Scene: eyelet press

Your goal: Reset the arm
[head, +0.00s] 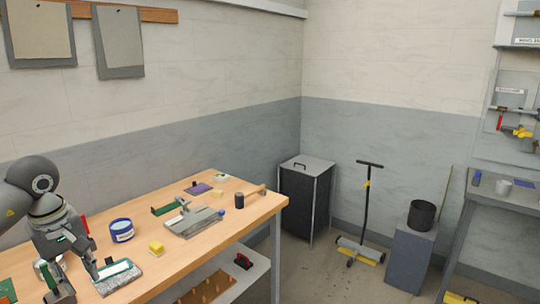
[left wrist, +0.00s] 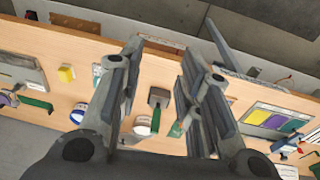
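My left gripper (head: 78,278) is over the near left end of the wooden workbench (head: 262,212), pointing down. In the left wrist view my left gripper (left wrist: 158,105) has its two fingers spread apart, with nothing held between them. A grey-headed tool (left wrist: 158,98) shows beyond the gap, on the bench below. In the head view a grey tray with a pale top (head: 118,278) lies just right of the fingers; I cannot tell whether they touch. My right gripper is not in view.
The bench holds a blue tub (head: 122,231), yellow block (head: 156,248), grey metal device (head: 194,222), dark mallet head (head: 239,200) and purple cloth (head: 198,189). A dark cabinet (head: 306,202), a floor sweeper (head: 360,250) and a bucket (head: 422,215) stand beyond.

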